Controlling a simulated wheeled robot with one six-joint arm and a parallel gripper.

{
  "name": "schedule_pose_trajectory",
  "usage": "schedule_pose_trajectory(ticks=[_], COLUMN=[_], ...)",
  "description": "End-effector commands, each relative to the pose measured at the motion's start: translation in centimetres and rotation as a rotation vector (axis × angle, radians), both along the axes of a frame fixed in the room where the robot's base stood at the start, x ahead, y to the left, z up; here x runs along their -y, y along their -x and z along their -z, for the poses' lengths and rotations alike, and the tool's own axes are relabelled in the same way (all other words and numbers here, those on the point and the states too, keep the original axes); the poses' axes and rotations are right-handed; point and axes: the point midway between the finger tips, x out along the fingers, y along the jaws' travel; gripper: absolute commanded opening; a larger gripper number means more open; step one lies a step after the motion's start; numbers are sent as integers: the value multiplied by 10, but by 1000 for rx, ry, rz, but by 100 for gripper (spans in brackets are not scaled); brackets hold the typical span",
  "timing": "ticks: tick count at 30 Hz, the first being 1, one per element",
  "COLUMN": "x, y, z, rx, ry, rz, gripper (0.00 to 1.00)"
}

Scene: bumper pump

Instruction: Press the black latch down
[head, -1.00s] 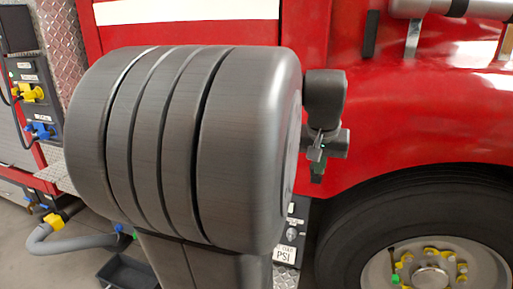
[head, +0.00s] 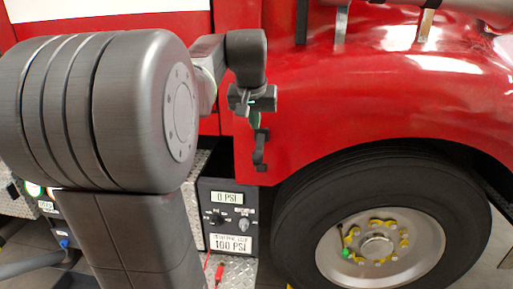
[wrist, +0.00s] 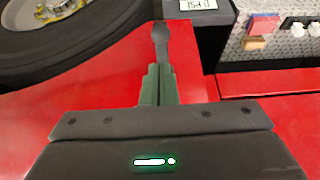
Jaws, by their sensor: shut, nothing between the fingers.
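The black latch (head: 260,150) is a small dark bracket on the red body panel, left of the wheel arch in the head view. In the wrist view a dark latch (wrist: 161,36) with a rounded end stands straight beyond my fingertips. My gripper (head: 254,119) is just above the latch in the head view, pointing down. Its greenish fingers are together and empty, and they also show in the wrist view (wrist: 158,84). The fingertips overlap the near end of the latch in the wrist view, so I cannot tell whether they touch it.
A dark control panel (head: 228,217) with "0 PSI" and "100 PSI" labels is below left of the latch. A large tyre (head: 300,225) stands to the right. The red bodywork (head: 390,110) is close behind my gripper. A red cable hangs below the panel.

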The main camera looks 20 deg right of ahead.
Motion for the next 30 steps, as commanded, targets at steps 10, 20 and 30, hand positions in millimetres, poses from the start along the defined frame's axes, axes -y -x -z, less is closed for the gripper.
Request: schedule_pose_trajectory(ticks=[10, 20, 30], x=[17, 27, 28], y=[-27, -44, -45], z=[67, 105, 109], rx=[-6, -2, 0], ry=[-2, -1, 0], rz=[0, 0, 0], gripper=[0, 0, 0])
